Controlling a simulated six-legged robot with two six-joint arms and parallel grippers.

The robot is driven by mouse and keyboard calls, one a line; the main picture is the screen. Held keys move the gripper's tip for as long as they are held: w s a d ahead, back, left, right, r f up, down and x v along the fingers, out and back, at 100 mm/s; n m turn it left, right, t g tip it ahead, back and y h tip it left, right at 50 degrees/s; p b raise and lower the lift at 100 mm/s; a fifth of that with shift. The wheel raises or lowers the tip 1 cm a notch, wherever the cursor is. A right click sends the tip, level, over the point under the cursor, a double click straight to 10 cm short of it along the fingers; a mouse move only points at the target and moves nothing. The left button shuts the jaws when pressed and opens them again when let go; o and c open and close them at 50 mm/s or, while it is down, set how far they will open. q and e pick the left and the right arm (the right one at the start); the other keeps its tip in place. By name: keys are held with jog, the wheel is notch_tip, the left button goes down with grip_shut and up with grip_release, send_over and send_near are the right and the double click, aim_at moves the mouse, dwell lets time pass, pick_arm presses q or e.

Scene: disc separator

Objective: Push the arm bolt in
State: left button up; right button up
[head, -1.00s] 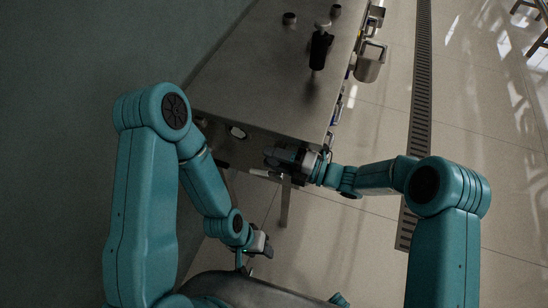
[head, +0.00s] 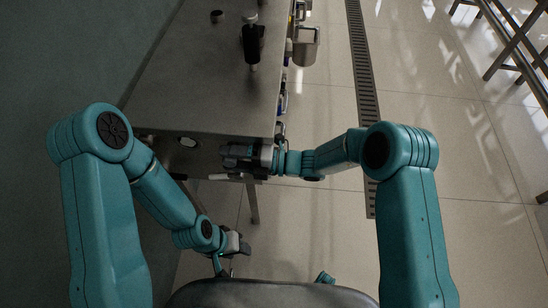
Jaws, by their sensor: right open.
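My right gripper (head: 238,158) is open at the near end of the steel table (head: 190,85), just below the tabletop edge. Its jaws are dark and small in the head view, and I cannot make out anything between them. I cannot pick out the arm bolt; it may be hidden by the gripper or too small to tell. A short pale bar (head: 218,177) shows just under the gripper. My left gripper (head: 236,243) hangs low, apart from the table, and its jaws are not clear.
An oval fitting (head: 187,142) is on the near face. Tiled floor with a drain grate (head: 362,90) lies open to the right.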

jog(key=d, duration=1.6)
jog(key=shift+s, duration=0.35)
jog(key=shift+a+r, duration=0.1)
